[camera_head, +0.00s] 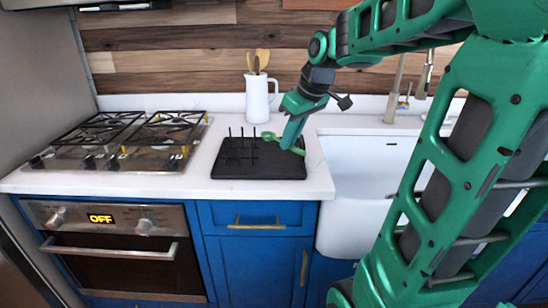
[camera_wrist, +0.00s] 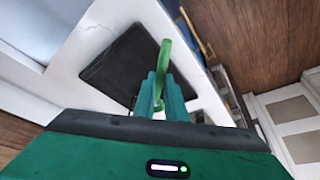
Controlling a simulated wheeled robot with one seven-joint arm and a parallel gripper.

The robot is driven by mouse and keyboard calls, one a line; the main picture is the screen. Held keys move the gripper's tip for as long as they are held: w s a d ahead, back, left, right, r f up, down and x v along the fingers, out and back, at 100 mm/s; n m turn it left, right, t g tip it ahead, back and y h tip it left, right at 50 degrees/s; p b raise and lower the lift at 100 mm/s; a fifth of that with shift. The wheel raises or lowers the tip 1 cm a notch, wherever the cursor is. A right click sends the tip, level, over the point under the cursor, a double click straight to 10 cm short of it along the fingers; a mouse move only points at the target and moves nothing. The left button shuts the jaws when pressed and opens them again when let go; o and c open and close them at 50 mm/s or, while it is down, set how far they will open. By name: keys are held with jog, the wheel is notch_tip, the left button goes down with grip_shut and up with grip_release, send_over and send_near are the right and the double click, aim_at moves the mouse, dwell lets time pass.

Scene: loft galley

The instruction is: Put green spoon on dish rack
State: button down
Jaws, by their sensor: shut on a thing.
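The green spoon (camera_head: 268,136) is held by my gripper (camera_head: 290,140) over the back right part of the dish rack. Its bowl points left and its handle end shows to the right of the fingers. The black dish rack (camera_head: 262,172) is a flat tray with upright prongs on its left part, on the white counter. In the wrist view, the spoon (camera_wrist: 164,55) sticks out from between my shut fingers (camera_wrist: 162,82), with the dark rack (camera_wrist: 112,66) beyond it. I cannot tell whether the spoon touches the rack.
A white pitcher (camera_head: 258,98) with wooden utensils stands behind the rack. A gas stove (camera_head: 125,140) is on the left, and a white sink (camera_head: 365,165) with a tap (camera_head: 395,90) on the right. The counter strip in front of the rack is bare.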

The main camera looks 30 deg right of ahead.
send_over(279, 161)
jog(key=s, duration=0.1)
jog(key=f, duration=0.6)
jog(key=shift+s+d+f, duration=0.1)
jog(key=shift+d+f, duration=0.1)
jog(key=shift+f, duration=2.2)
jog(key=shift+f, duration=0.1)
jog(key=c, duration=1.8)
grip_release()
jog(key=a+v, duration=0.1)
jog(key=v, duration=1.1)
jog(key=s+a+f+m+g, duration=0.1)
jog(key=s+a+f+m, duration=0.1)
jog(key=s, duration=0.7)
jog(key=s+a+f+m+g, duration=0.2)
jog(key=s+f, duration=0.3)
jog(key=s, duration=0.5)
jog(key=s+a+f+m+g, duration=0.1)
jog(key=s+a+f+m, duration=0.1)
jog(key=s, duration=0.8)
jog(key=shift+s+a+f+m+g+h, duration=0.2)
jog(key=shift+f+m, duration=0.15)
jog(key=shift+m, duration=0.3)
jog(key=shift+s+a+f+m+g+h, duration=0.1)
jog(key=shift+f+m+g, duration=0.2)
jog(key=shift+m, duration=0.35)
